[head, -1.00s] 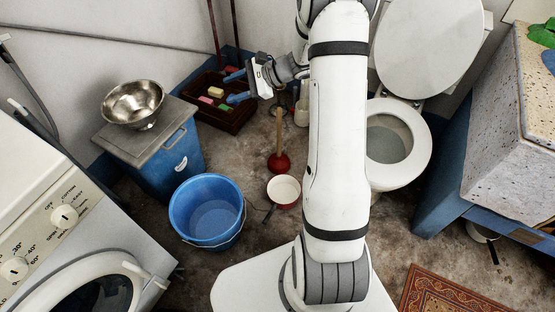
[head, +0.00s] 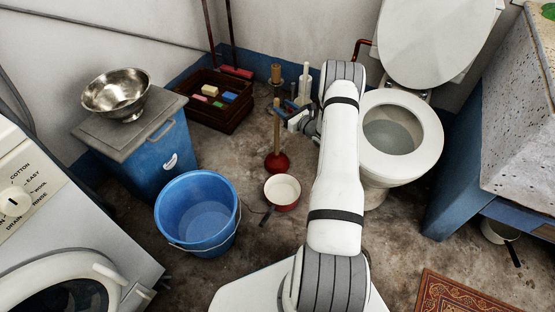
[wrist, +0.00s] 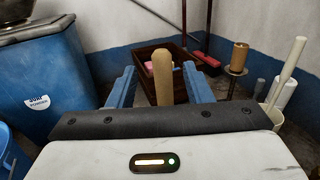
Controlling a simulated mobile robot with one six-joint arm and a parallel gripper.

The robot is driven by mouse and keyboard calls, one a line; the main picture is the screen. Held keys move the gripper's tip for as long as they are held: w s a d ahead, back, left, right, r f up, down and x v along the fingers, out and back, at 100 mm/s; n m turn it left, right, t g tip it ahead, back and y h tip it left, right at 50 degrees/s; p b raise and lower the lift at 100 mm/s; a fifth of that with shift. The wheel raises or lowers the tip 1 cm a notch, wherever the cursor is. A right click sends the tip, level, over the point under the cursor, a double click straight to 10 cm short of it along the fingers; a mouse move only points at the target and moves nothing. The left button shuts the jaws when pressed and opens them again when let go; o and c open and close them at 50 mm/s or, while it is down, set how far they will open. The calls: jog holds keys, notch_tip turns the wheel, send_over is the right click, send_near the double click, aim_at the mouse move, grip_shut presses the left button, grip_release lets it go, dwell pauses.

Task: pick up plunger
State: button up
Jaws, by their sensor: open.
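The plunger (head: 277,158) stands upright on the floor in the head view, with a red rubber cup and a light wooden handle. In the wrist view the top of its handle (wrist: 162,76) shows between the two blue fingers; its lower part is hidden behind my gripper's body. My gripper (head: 285,112) is open, at the upper part of the handle in the head view. In the wrist view the fingers of my gripper (wrist: 162,84) stand apart, one on each side of the handle, with gaps showing on both sides.
A dark crate (head: 205,115) with soaps and a brush is behind left. A candle stand (wrist: 239,60) and a white brush holder (wrist: 272,114) are behind right. The toilet (head: 430,140) is right.

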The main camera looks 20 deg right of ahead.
aim_at(278, 103)
jog(key=b+x, duration=0.2)
jog(key=x, duration=0.2)
jog(key=shift+w, duration=0.25)
jog(key=shift+w+r, duration=0.15)
jog(key=shift+w, duration=0.15)
jog(key=shift+c, duration=0.6)
grip_shut()
